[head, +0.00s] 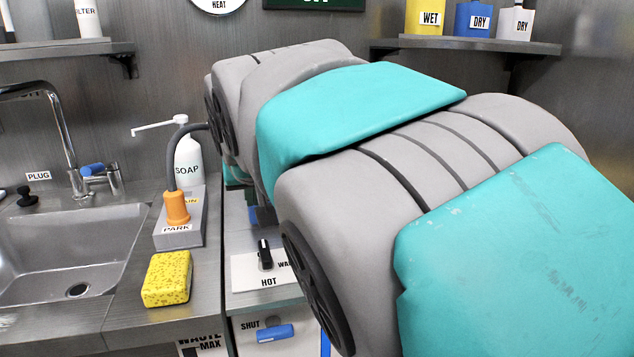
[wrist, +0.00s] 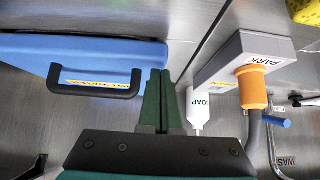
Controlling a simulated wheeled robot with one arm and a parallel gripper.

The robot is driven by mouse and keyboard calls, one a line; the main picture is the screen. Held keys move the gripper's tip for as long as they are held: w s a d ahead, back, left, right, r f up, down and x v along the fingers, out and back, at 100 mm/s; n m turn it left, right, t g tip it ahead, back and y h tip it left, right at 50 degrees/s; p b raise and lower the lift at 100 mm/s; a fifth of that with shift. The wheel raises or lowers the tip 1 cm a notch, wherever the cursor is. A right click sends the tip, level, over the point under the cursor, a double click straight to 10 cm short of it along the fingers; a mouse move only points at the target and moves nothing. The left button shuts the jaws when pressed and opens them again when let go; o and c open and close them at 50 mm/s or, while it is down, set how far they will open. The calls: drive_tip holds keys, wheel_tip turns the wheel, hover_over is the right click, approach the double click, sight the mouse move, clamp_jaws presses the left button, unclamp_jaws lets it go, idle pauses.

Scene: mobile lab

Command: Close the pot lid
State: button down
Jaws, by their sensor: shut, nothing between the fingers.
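In the wrist view, a blue panel (wrist: 60,58) with a black bar handle (wrist: 97,92) and a yellow label lies at the left; it looks like the pot lid. How far it is open cannot be told, and the pot body is not clearly seen. My gripper (wrist: 160,74), with dark green fingers, is shut and empty. Its fingertips appear just right of the handle, by the panel's right edge; whether they touch it cannot be told. In the head view my arm hides the lid and pot.
A grey block with an orange plug (head: 177,207) marked PARK and a soap bottle (head: 188,160) stand on the counter left of my arm. A yellow sponge (head: 167,279) lies in front, beside the sink (head: 60,250). A HOT switch panel (head: 262,268) sits near my arm.

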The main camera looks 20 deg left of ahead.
drive_tip(key=shift+f, duration=0.2)
drive_tip(key=shift+s+d+f+t+b, duration=0.1)
drive_tip(key=shift+f+t+b, duration=0.05)
drive_tip(key=shift+f+b, duration=0.5)
drive_tip(key=shift+s+d+f+t+b, duration=0.1)
drive_tip(key=shift+f+t+b, duration=0.05)
drive_tip(key=shift+f+b, duration=0.5)
